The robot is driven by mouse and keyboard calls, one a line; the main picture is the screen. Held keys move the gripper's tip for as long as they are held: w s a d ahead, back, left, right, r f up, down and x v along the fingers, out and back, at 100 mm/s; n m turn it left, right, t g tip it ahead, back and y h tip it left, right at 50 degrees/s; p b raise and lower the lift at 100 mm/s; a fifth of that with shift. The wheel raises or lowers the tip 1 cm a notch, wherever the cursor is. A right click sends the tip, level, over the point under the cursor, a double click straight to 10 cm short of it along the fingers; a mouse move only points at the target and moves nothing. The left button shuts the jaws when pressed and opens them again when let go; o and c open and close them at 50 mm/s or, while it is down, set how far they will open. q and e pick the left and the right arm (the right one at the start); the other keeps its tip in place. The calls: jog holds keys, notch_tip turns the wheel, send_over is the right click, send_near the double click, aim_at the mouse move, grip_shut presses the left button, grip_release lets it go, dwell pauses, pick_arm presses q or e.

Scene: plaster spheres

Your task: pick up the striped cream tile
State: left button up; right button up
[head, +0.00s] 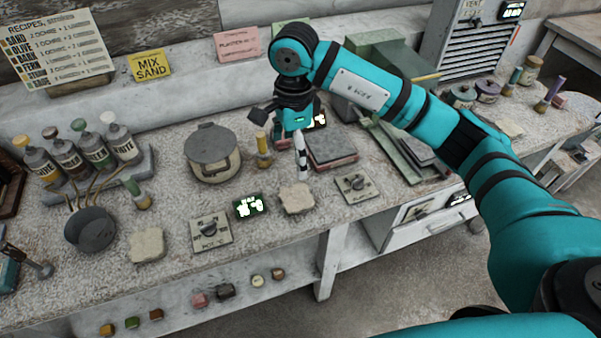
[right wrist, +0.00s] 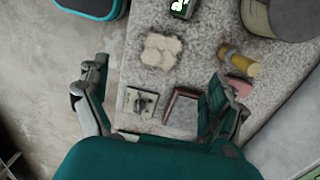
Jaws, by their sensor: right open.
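A cream tile (head: 297,197) with irregular edges lies flat on the speckled bench near its front edge. It also shows in the right wrist view (right wrist: 161,50). A similar cream tile (head: 147,244) lies farther left on the bench. Stripes cannot be made out clearly on either one. My right gripper (head: 288,125) is above the bench, behind the nearer tile. In the right wrist view its fingers (right wrist: 150,92) are spread wide and empty, with the tile beyond them, apart. My left gripper (head: 28,262) shows only partly at the left edge; its jaw state is unclear.
A dial plate (head: 358,188) and a small green display (head: 250,206) flank the tile. Behind are stacked reddish slabs (head: 331,147), a yellow-topped jar (head: 263,150) and a lidded round pot (head: 212,153). A dark bowl (head: 90,229) stands at left.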

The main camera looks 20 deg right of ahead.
jog(key=d, duration=0.1)
jog(key=p, duration=0.4)
send_over(295, 197)
jog(key=shift+h, duration=0.3)
notch_tip(295, 197, down, 11)
jog(key=shift+s+d+f, duration=0.1)
jog(key=shift+d, duration=0.05)
jog(key=f+p, duration=0.1)
jog(key=f, duration=0.1)
jog(key=f+p, duration=0.1)
jog(key=f, duration=0.1)
jog(key=shift+a+f, duration=0.2)
jog(key=shift+f, duration=0.35)
jog(key=c, duration=1.5)
pick_arm(q)
jog(key=s+r, duration=0.3)
jog(key=r, duration=0.2)
jog(key=shift+a+r+g, duration=0.3)
jog(key=shift+r, duration=0.05)
pick_arm(e)
jog(key=shift+o, duration=0.2)
